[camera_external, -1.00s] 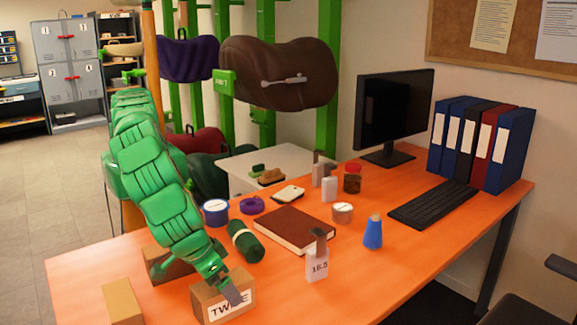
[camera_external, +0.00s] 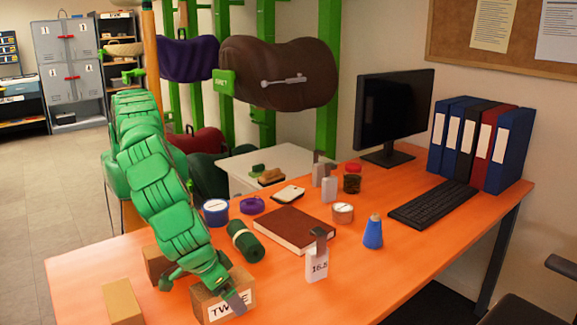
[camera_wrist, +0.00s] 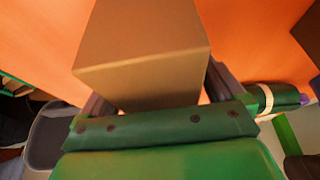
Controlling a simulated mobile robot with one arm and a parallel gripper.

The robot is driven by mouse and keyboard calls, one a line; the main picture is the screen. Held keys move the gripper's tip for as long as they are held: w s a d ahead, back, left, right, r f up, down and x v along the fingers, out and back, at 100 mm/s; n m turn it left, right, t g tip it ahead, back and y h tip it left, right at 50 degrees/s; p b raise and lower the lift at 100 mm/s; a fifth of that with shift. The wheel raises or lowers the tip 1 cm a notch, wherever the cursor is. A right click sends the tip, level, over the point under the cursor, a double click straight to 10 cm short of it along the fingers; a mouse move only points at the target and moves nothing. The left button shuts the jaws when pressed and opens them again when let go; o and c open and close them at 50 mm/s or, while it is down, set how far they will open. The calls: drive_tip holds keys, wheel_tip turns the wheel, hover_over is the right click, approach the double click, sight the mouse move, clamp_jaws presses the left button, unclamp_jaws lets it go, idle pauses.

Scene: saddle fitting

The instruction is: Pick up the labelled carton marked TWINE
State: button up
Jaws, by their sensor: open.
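The TWINE carton (camera_external: 216,304) is a brown box with a white label, standing near the front edge of the orange desk. My gripper (camera_external: 236,300) is over it from above, and one finger shows in front of the label, covering part of the word. In the wrist view the carton (camera_wrist: 145,50) lies between the two fingers of my gripper (camera_wrist: 158,95), with a finger at each side. The gripper is open; whether either finger touches the carton cannot be told.
Another brown box (camera_external: 122,302) stands to the left, and one (camera_external: 156,262) is partly hidden behind my arm. The front right of the desk is clear.

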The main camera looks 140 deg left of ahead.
drive_tip(key=shift+c, duration=0.2)
drive_tip(key=c, duration=1.3)
